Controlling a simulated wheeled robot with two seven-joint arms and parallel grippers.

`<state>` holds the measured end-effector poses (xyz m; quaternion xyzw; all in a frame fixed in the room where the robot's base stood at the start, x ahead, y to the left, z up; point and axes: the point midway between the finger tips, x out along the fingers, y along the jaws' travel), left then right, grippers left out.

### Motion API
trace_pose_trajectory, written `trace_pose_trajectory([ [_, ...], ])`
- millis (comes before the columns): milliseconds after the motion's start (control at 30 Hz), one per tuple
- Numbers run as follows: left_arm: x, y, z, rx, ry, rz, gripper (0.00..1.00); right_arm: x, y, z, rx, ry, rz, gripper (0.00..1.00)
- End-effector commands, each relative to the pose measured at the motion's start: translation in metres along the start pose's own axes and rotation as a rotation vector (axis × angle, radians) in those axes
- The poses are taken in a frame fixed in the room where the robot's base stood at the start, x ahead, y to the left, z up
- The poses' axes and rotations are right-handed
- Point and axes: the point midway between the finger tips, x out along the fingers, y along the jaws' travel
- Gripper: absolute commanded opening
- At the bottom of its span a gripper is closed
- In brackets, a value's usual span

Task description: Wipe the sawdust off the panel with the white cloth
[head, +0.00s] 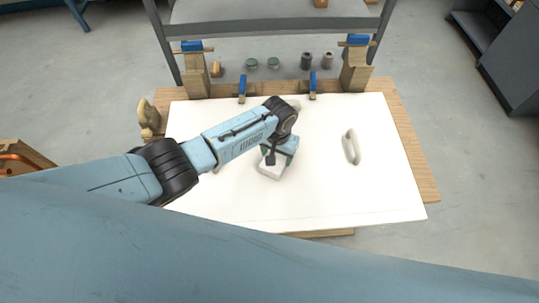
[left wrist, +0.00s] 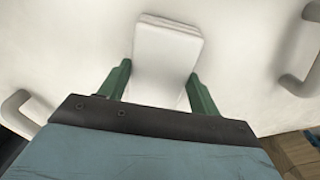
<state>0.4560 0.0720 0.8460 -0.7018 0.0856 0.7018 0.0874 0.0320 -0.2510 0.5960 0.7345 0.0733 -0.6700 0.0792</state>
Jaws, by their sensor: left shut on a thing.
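The white panel (head: 365,195) lies flat on a wooden bench. The folded white cloth (head: 271,171) is near the panel's middle, under my left gripper (head: 268,155). In the left wrist view the cloth (left wrist: 166,60) sits between the two green fingers of my left gripper (left wrist: 157,88), which is shut on it. The cloth appears to be on or just over the panel; I cannot tell whether it touches. I cannot make out sawdust on the panel in either view. The arm hides part of the panel's left side. My right gripper is not in view.
A pale handle (head: 351,146) stands up from the panel's right side. Blue-topped clamps (head: 313,84) line the back edge, with wooden posts (head: 355,68) behind. A wooden piece (head: 147,114) is at the left edge.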

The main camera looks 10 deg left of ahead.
Motion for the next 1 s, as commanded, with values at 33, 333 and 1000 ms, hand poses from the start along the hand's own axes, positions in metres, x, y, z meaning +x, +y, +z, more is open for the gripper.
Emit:
trace_pose_trajectory([
  [33,0.003,0.005,-0.003,0.000,0.001,0.001,0.45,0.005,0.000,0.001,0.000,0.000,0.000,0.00],
  [333,0.003,0.015,-0.008,-0.001,-0.001,0.002,0.45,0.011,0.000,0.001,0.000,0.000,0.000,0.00],
  [1000,0.002,0.053,-0.029,0.000,0.000,0.002,0.45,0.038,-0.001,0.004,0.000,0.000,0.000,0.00],
])
